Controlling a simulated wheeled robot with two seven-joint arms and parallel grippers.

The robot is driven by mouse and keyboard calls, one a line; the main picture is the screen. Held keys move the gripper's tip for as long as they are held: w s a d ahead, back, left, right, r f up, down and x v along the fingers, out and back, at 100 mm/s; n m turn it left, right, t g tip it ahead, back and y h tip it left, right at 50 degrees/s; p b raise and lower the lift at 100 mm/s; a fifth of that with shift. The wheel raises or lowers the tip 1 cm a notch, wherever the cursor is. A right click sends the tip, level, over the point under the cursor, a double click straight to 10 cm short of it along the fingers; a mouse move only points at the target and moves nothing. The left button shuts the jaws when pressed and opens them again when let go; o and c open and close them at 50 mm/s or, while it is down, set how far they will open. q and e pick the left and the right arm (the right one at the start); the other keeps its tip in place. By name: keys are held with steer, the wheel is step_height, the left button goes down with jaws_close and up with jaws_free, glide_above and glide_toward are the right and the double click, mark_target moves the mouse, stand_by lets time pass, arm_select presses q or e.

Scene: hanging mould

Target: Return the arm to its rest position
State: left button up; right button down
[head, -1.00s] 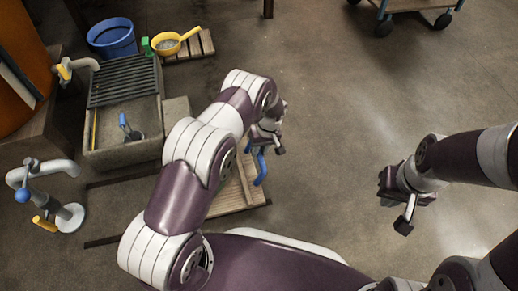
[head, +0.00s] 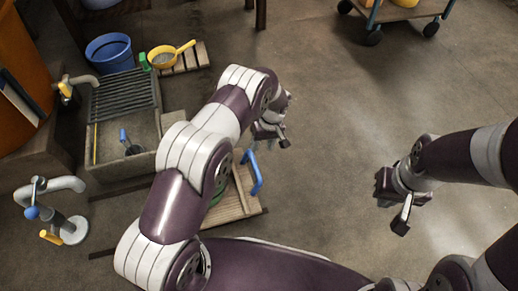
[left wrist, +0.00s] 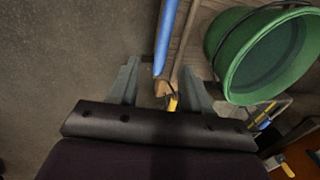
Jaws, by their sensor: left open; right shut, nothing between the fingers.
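My left gripper (head: 270,130) is open and empty, above the floor beyond a wooden pallet. In the left wrist view its two grey fingers (left wrist: 160,85) stand apart. A blue bar (left wrist: 166,38) shows beyond and between them; whether it is near the fingers I cannot tell. In the head view a blue handle (head: 253,173) stands at the pallet, apart from the gripper in the picture. My right gripper (head: 400,195) is shut and empty over bare floor at the right. My left arm hides part of the pallet.
A stone sink (head: 100,165) with a slatted rack, a blue tub (head: 110,52) and a yellow pan (head: 163,58) are at upper left. A pipe stand (head: 72,228) is at lower left. The left wrist view shows a green bucket (left wrist: 232,55). Floor at centre right is clear.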

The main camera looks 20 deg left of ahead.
arm_select(q)
steer(key=shift+w+d+r, duration=0.1)
steer(key=shift+d+r, duration=0.05)
steer(key=shift+r, duration=0.45)
steer(key=shift+w+d+r, duration=0.1)
steer(key=shift+r, duration=0.5)
arm_select(e)
steer(key=shift+r, duration=0.6)
